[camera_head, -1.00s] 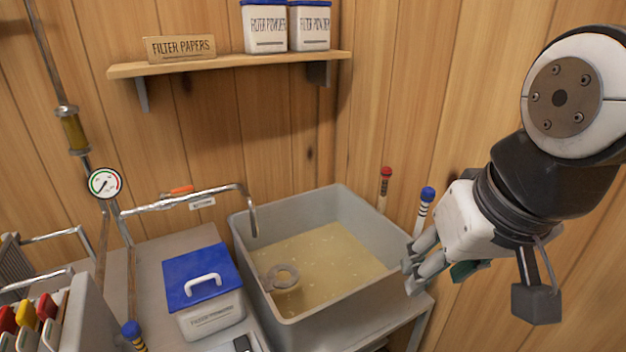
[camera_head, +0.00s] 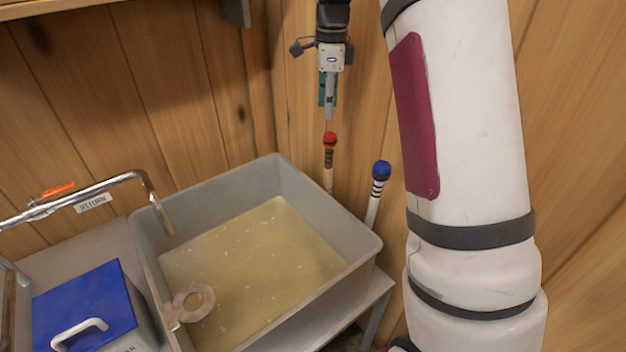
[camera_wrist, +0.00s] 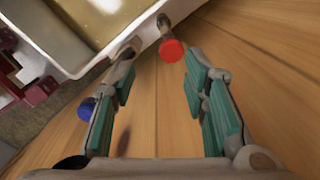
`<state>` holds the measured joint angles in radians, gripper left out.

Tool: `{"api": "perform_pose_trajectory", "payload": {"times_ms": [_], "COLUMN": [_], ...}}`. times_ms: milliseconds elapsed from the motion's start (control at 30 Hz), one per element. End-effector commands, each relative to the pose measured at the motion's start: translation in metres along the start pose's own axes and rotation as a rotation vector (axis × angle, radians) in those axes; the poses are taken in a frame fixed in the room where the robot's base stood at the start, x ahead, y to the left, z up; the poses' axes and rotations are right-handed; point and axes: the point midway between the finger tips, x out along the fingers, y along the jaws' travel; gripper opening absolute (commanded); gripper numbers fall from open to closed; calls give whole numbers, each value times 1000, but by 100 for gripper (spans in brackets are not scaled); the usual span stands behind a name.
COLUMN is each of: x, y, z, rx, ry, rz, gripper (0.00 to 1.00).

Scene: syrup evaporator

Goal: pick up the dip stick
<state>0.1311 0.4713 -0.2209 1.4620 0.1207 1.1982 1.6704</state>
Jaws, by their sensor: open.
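Two slim sticks stand upright between the grey tub and the wooden wall; the frames do not label either as the dip stick. One has a red knob (camera_head: 330,138) over dark bands, the other a blue knob (camera_head: 381,170) over black and white bands. My gripper (camera_head: 328,112) is open and empty, pointing down just above the red knob. In the wrist view, the red knob (camera_wrist: 172,50) shows between the fingertips, nearer the right finger. The blue knob (camera_wrist: 87,108) lies left, outside the left finger. The lower ends of the sticks are hidden.
A blue-lidded box (camera_head: 82,300) stands left. The wall (camera_head: 285,95) is close behind the sticks.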

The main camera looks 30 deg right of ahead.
Motion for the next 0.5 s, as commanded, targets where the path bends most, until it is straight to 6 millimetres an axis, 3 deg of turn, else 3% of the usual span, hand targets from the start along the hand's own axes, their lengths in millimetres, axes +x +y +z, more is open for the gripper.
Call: {"api": "perform_pose_trajectory", "payload": {"times_ms": [167, 500], "x": [21, 76], "y": [-18, -18], "z": [-3, -6], "rx": [111, 126], "ry": [16, 18], "rz": [19, 24], "gripper": [41, 41]}}
